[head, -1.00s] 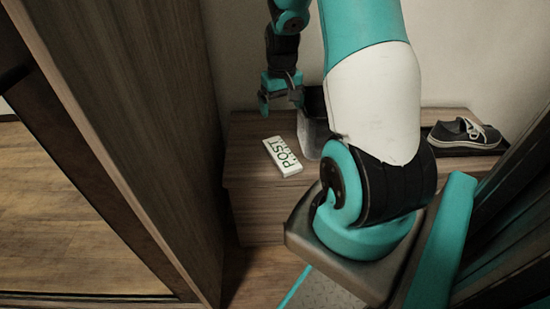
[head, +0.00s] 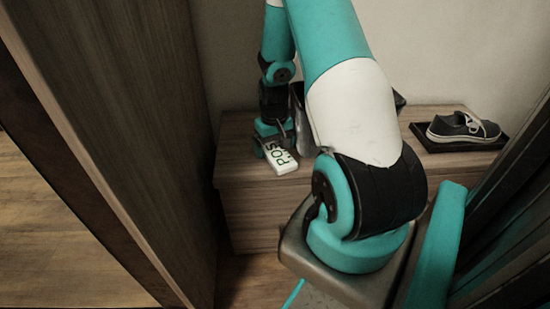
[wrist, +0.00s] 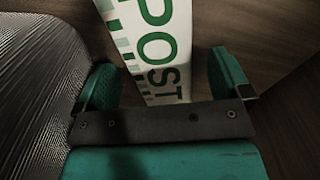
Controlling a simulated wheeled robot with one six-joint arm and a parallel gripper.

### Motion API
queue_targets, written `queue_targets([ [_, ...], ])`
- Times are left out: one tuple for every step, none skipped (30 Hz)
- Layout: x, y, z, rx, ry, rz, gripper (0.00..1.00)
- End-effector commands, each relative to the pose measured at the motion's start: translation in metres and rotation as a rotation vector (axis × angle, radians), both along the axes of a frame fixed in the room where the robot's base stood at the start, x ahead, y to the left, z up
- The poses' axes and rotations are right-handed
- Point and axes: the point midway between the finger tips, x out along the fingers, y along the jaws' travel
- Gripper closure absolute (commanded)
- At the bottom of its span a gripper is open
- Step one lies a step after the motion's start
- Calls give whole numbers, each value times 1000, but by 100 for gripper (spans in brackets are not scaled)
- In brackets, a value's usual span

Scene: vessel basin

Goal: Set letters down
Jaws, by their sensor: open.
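The letters are a white bundle (head: 281,160) with green "POST" print, lying on the wooden bench (head: 237,165). In the wrist view the bundle (wrist: 150,45) reaches down between the two teal fingers of my gripper (wrist: 165,82). The fingers stand apart with a gap on each side of the bundle. In the head view my gripper (head: 272,148) is low over the bench at the bundle's far end and hides part of it. I cannot tell whether a finger touches the bundle.
A dark shoe (head: 463,127) sits on a black tray (head: 425,143) at the bench's right. A grey ribbed surface (wrist: 35,70) stands close on the left in the wrist view. A tall wooden panel (head: 110,120) rises left of the bench. The bench's front left is bare.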

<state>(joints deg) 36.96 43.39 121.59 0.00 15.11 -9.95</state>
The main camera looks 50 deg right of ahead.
Motion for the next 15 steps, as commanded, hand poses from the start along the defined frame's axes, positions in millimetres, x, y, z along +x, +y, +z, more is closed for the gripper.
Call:
queue_targets([
  [0, 0, -10, 0, 0, 0, 4],
  [0, 0, -11, 0, -1, 0, 4],
  [1, 0, -12, -1, -2, 0, 4],
  [1, 0, -12, -1, -2, 0, 4],
  [1, 0, -11, -1, -2, 0, 4],
  [1, 0, -11, -1, -3, 0, 4],
  [1, 0, -10, -1, -2, 0, 4],
  [1, 0, -10, -1, -2, 0, 4],
  [1, 0, -10, -1, -2, 0, 9],
  [1, 0, -10, -1, -2, 0, 16],
  [1, 0, -10, -1, -2, 0, 23],
  [1, 0, -10, -1, -2, 0, 32],
  [1, 0, -10, -1, -2, 0, 39],
  [1, 0, -10, -1, -2, 0, 46],
  [1, 0, -10, -1, -2, 0, 55],
])
